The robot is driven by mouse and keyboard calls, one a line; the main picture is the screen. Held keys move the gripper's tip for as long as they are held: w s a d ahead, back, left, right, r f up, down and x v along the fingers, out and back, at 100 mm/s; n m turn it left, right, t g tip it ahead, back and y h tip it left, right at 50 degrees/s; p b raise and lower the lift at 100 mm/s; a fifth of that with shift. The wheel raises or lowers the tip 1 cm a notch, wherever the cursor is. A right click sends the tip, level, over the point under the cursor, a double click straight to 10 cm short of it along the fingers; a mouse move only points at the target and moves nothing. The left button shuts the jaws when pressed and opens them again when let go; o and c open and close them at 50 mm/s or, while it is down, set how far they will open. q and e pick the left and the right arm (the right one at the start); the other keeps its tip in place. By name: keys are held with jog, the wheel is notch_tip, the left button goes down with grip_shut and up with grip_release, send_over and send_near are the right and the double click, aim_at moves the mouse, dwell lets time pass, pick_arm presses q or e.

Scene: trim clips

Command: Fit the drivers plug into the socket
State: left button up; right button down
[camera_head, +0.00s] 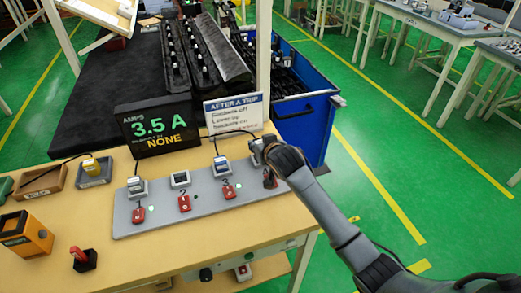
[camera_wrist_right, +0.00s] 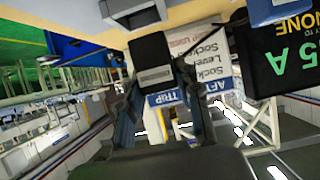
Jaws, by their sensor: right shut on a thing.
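My right gripper (camera_head: 262,150) is at the right end of the grey socket panel (camera_head: 160,221). It is shut on a grey and black plug (camera_wrist_right: 155,65), which shows between the two fingers in the right wrist view. A dark cable runs from this plug toward the sign. A grey socket (camera_wrist_right: 135,12) with a dark opening is just beyond the plug in that view; the plug looks apart from it. In the head view the gripper hides most of this end. Another socket (camera_head: 180,180) on the panel looks empty. My left gripper is not in view.
Two other plugs (camera_head: 137,187) (camera_head: 221,166) with cables sit on the panel. Red switches (camera_head: 184,203) line its front. Behind it stand an amps display (camera_head: 158,130) reading 3.5 A and a white sign (camera_head: 233,113). An orange box (camera_head: 24,236) stands left. A blue drawer (camera_head: 312,125) is beyond.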

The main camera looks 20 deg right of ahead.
jog(key=f, duration=0.1)
jog(key=f+p, duration=0.1)
jog(key=f, duration=0.1)
jog(key=shift+w+d, duration=0.2)
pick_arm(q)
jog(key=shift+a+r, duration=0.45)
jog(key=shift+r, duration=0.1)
pick_arm(e)
jog(key=shift+f, duration=0.25)
jog(key=shift+f, duration=0.2)
jog(key=c, duration=0.9)
grip_release()
jog(key=shift+c, duration=0.2)
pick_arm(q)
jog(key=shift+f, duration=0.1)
